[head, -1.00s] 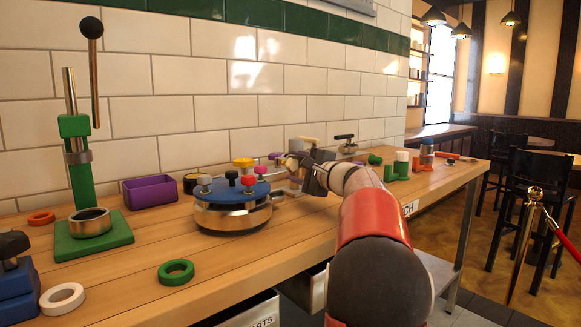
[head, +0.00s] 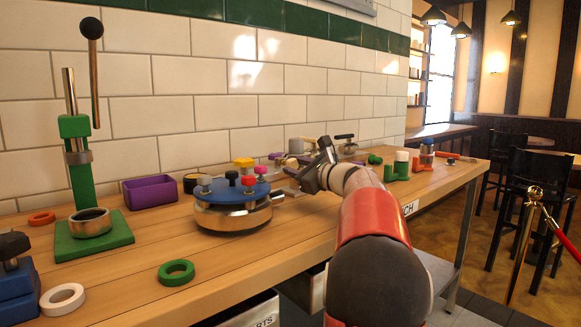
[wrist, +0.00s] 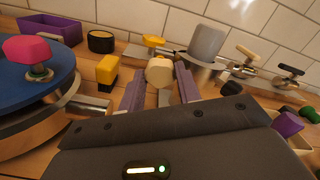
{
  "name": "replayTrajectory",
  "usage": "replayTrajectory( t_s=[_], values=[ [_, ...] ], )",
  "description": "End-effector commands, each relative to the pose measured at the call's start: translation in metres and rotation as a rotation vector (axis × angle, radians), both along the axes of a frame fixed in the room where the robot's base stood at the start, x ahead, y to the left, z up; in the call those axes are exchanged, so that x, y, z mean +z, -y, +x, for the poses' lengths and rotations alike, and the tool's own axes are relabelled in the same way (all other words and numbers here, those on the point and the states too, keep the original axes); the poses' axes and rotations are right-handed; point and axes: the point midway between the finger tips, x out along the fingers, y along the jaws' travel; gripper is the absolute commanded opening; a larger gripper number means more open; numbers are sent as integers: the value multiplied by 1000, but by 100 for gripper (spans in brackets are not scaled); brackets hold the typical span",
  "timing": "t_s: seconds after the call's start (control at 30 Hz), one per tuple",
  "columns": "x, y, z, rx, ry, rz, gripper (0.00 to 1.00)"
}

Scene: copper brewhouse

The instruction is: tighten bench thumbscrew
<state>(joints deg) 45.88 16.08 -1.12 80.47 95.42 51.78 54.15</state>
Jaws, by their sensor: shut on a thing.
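My gripper (wrist: 160,90) shows in the wrist view with its two purple-grey fingers shut on a cream, round-headed knob (wrist: 160,71), which looks like the thumbscrew. Its head stands between the fingertips, with a pale stem below it; the rest is hidden by the fingers and the gripper's body. In the head view my gripper (head: 296,178) is low over the bench (head: 135,280), right of the blue-topped round steel fixture (head: 234,215). The knob's seat and thread cannot be made out.
A yellow block (wrist: 107,70), a yellow-handled clamp (wrist: 152,40) and a grey cylinder (wrist: 206,42) stand close by. The blue disc's pink knob (wrist: 27,48) is to the left. A purple bin (head: 150,188) stands near the wall. The front left bench is fairly clear around a green ring (head: 176,272).

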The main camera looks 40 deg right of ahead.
Motion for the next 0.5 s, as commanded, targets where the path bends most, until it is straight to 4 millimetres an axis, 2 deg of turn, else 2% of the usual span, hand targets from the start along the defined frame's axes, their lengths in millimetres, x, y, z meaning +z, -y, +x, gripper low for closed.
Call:
replayTrajectory(
  t_s=[0.17,0.2,0.3,0.5],
  values=[
    [0,0,0,0,-19,242,6],
    [0,0,0,0,-18,230,38],
    [0,0,0,0,-18,227,50],
    [0,0,0,0,-18,226,50]
  ],
)
